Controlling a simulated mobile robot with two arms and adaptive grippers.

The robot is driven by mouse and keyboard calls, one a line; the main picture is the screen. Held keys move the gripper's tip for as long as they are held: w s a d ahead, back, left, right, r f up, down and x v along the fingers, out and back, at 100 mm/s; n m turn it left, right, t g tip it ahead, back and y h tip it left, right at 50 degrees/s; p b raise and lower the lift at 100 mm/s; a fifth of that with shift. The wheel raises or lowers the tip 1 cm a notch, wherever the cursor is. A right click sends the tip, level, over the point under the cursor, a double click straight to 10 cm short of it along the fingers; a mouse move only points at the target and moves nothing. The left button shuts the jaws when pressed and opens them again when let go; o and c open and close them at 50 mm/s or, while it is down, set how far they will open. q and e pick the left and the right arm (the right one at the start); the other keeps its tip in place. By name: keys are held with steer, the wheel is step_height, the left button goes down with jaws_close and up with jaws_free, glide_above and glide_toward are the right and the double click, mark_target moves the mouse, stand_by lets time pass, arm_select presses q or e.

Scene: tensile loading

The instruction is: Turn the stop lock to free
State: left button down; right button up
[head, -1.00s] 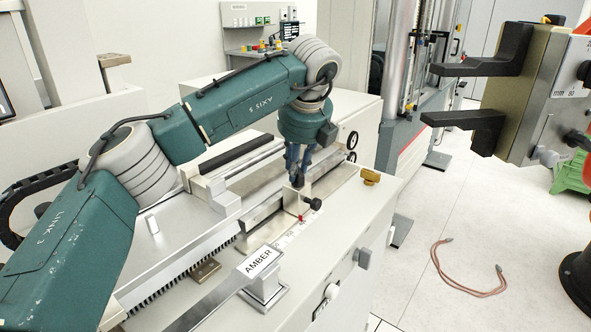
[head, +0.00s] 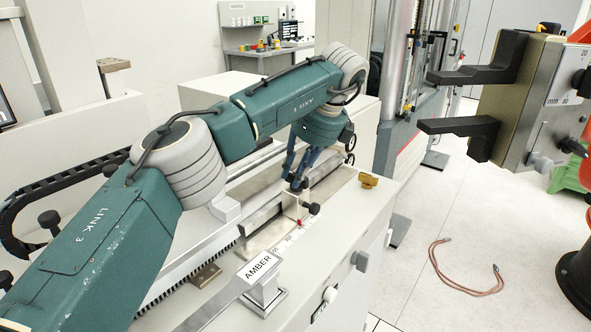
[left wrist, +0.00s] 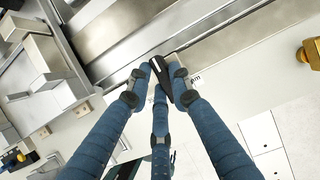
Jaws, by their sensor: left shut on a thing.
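The stop (head: 291,206) is a small pale metal block on the rail of the white bench, with a black knob (head: 314,209) on its right side and a red pointer below. My left gripper (head: 297,186) is at the top of the stop, its blue jointed fingers closed together. In the left wrist view the fingers (left wrist: 163,82) are shut on a black tapered piece with a white mark, which I take to be the stop lock (left wrist: 158,68). The fingers hide part of it. The lock's lettering is not readable.
A post labelled AMBER (head: 262,268) stands at the bench's front. A brass piece (head: 368,180) lies near its right edge.

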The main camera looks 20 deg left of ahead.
arm_select(q)
steer(key=shift+r, duration=0.1)
stand_by(0.3)
steer(key=c, duration=1.5)
jaws_free()
steer(key=shift+c, duration=0.2)
steer(key=v, duration=1.2)
